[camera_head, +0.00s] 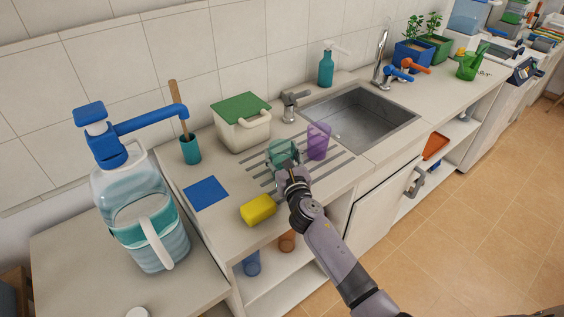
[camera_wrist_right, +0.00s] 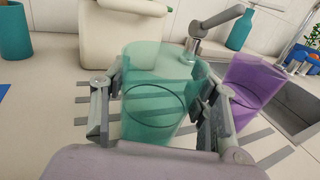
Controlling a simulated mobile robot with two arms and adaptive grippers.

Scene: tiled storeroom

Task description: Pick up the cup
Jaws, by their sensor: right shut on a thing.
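A see-through green cup (camera_head: 283,151) stands at the draining grooves on the counter, left of the sink. In the right wrist view the green cup (camera_wrist_right: 155,105) is upright between the two fingers. My right gripper (camera_head: 290,172) is shut on it, with a finger on each side of the cup in the wrist view (camera_wrist_right: 160,112). A see-through purple cup (camera_head: 318,141) stands just right of it, and it also shows in the wrist view (camera_wrist_right: 245,88). Whether the green cup's base touches the counter is hard to tell. My left gripper is not in view.
A white container with a green lid (camera_head: 241,124) stands behind the green cup. A yellow sponge (camera_head: 258,209) and a blue cloth (camera_head: 206,193) lie to the left. The sink (camera_head: 362,118) is to the right, with a teal bottle (camera_head: 326,66) behind. A large jug (camera_head: 140,215) stands far left.

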